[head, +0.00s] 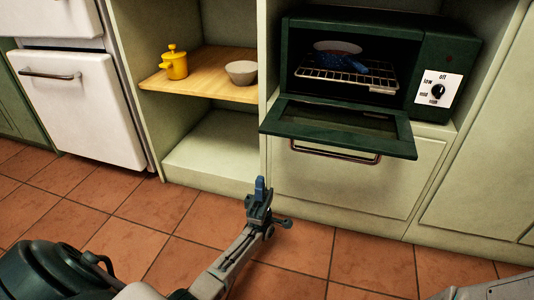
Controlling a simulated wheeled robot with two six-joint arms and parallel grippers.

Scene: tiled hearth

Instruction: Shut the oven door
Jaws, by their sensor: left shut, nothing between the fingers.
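The dark green oven (435,55) stands in a niche of the pale green cabinet. Its door (395,130) hangs open, folded down and outward, with a glass pane and a handle (335,152) along its lower front edge. Inside, a wire rack (345,78) holds a pale dish and something blue. My left gripper (260,188) is shut and empty, in front of and below the door, to the left of the handle and apart from it in the picture. My right gripper is not in view.
A wooden shelf (205,88) at left holds a yellow pot (175,65) and a grey bowl (241,72). The oven's dial (438,90) is on its right side. A white appliance (85,105) stands far left. The tiled floor (330,225) before the cabinet is clear.

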